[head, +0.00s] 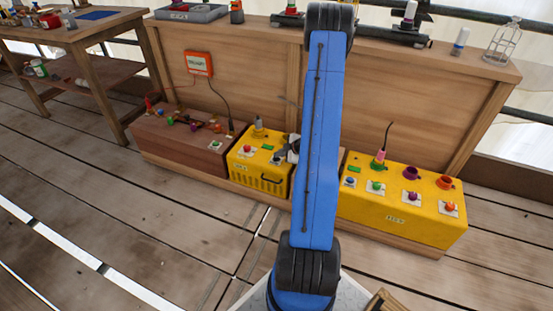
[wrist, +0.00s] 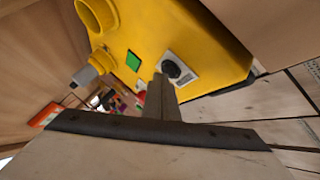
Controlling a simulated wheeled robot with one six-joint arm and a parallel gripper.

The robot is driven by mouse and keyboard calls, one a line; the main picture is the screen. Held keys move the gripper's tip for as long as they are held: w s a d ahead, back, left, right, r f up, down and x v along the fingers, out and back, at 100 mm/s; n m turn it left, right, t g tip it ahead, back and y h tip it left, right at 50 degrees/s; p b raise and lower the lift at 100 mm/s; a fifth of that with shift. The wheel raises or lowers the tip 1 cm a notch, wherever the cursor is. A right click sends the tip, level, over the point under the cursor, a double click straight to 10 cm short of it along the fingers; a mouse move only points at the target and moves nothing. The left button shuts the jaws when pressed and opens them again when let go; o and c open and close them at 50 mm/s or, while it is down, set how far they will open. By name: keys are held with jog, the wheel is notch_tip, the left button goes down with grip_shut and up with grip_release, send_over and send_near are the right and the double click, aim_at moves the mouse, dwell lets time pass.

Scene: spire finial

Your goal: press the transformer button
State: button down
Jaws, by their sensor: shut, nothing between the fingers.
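The middle yellow box (head: 262,180), with vent slots and a black handle, stands on the low ledge. I cannot read its label, so I cannot tell whether it is the transformer. It carries a red button (head: 248,149) on a white plate and a green square (head: 267,147). In the wrist view, a black round button or knob (wrist: 172,69) sits on a white plate on a yellow box. My gripper (wrist: 160,90) is shut and empty, its tips close beside that plate; I cannot tell whether they touch. In the head view, my gripper (head: 292,150) is partly hidden behind my blue arm.
A brown box (head: 180,135) with a green button (head: 216,145) stands to the left. A larger yellow box (head: 400,205) with several coloured buttons stands to the right. A wooden panel (head: 260,80) rises behind. An orange sign box (head: 198,63) hangs on it. The plank floor in front is clear.

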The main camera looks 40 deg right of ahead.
jog(key=shift+f, duration=0.15)
dwell(0.5)
jog(key=shift+r, duration=0.85)
jog(key=shift+r, duration=2.5)
